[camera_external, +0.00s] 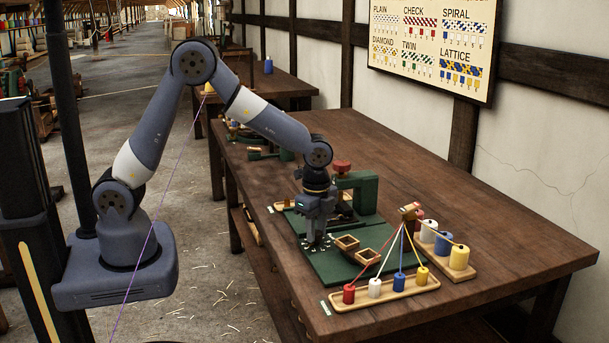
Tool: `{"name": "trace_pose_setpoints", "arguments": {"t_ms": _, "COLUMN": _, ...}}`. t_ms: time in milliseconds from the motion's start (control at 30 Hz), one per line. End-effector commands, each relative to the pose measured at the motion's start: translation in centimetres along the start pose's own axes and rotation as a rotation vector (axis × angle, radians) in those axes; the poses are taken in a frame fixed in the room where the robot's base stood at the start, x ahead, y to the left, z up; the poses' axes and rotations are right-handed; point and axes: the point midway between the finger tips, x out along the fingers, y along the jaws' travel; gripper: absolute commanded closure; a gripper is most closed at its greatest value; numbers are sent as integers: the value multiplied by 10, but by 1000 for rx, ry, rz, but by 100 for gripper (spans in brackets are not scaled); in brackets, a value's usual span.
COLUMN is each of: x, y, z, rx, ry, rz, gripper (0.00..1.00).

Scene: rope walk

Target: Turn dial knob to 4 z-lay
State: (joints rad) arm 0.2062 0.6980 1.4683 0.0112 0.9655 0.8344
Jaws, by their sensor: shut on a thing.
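My gripper (316,236) points straight down over a dark round dial (325,245) near the front left of the green board (345,272). The dial has pale marks around its edge. The fingers are shut on the dial's knob, which is mostly hidden behind them. The numbers and the pointer are too small to read, so I cannot tell which setting the knob is at.
A green stand with a red top (342,166) rises behind my gripper. A wooden tray (385,296) holds coloured bobbins with cords running up to a wooden peg. The table's right side (500,235) is clear.

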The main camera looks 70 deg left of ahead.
Motion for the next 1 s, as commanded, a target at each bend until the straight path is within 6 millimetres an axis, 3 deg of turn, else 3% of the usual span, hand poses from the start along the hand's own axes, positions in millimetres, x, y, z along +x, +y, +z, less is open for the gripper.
{"name": "trace_pose_setpoints", "arguments": {"t_ms": 500, "x": -1, "y": -1, "z": 0, "rx": 18, "ry": 2, "rz": -2, "gripper": 94}}
{"name": "trace_pose_setpoints", "arguments": {"t_ms": 533, "x": -1, "y": -1, "z": 0, "rx": 18, "ry": 2, "rz": -2, "gripper": 70}}
{"name": "trace_pose_setpoints", "arguments": {"t_ms": 767, "x": 0, "y": 0, "z": 0, "rx": 18, "ry": 1, "rz": -1, "gripper": 51}}
{"name": "trace_pose_setpoints", "arguments": {"t_ms": 1000, "x": 0, "y": 0, "z": 0, "rx": 18, "ry": 1, "rz": -1, "gripper": 50}}
